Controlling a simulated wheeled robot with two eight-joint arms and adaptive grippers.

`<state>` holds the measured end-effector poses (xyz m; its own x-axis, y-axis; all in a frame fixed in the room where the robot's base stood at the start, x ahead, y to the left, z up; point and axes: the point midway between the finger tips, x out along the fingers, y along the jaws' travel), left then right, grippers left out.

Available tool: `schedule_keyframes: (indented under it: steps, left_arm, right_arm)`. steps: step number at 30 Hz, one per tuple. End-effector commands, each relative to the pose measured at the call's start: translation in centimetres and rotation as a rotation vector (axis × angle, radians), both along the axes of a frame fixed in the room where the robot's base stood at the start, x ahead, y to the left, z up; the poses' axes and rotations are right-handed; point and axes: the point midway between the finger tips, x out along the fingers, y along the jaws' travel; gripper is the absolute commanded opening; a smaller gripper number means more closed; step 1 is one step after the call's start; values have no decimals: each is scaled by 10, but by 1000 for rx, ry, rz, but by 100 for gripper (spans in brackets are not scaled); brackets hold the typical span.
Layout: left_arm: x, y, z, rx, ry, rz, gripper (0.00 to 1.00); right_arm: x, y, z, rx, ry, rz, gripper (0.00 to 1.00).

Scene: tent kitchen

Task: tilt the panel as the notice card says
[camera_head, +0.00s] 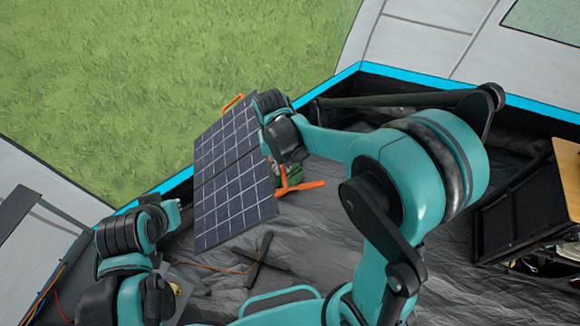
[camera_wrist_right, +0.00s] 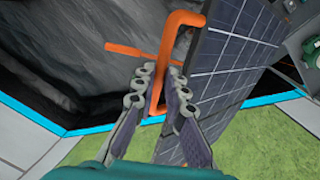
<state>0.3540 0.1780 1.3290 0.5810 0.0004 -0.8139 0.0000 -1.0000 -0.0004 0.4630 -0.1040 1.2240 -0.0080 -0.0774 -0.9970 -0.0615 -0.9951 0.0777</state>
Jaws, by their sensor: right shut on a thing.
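The dark solar panel (camera_head: 232,178), with a pale grid, stands tilted in the middle of the head view. It also shows in the right wrist view (camera_wrist_right: 225,60). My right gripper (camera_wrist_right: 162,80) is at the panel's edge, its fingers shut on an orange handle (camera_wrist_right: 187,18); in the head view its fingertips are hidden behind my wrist. An orange loop (camera_head: 232,102) shows at the panel's far edge. An orange bar (camera_head: 300,187) sticks out beside the panel's right edge. My left gripper (camera_head: 168,208) is left of the panel, its fingers too unclear to read. I see no readable notice card.
Crumpled grey ground sheet (camera_head: 320,225) covers the floor. A blue-edged tent wall (camera_head: 150,190) runs behind the panel, with grass (camera_head: 130,90) beyond. A thin orange cable (camera_head: 215,268) lies on the floor near a dark bar (camera_head: 258,262). A wooden-topped unit (camera_head: 568,165) stands at right.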

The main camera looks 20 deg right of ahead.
Motion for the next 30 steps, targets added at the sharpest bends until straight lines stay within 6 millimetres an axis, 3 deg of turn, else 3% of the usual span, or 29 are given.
schedule_keyframes:
  steps: [5,14,15,17,26,30]
  left_arm:
    - [0,0,5,0,0,0,0]
    - [0,0,4,0,0,0,0]
    - [0,0,4,0,0,0,0]
    - [0,0,4,0,0,0,0]
    - [0,0,5,0,0,0,0]
    - [0,0,5,0,0,0,0]
  right_arm:
    - [1,20,16,3,-1,2,0]
    - [1,22,16,5,0,1,0]
    - [1,22,16,5,0,1,19]
    - [1,22,16,5,-1,1,32]
    - [2,21,17,3,-1,0,32]
    - [2,22,28,3,-1,0,32]
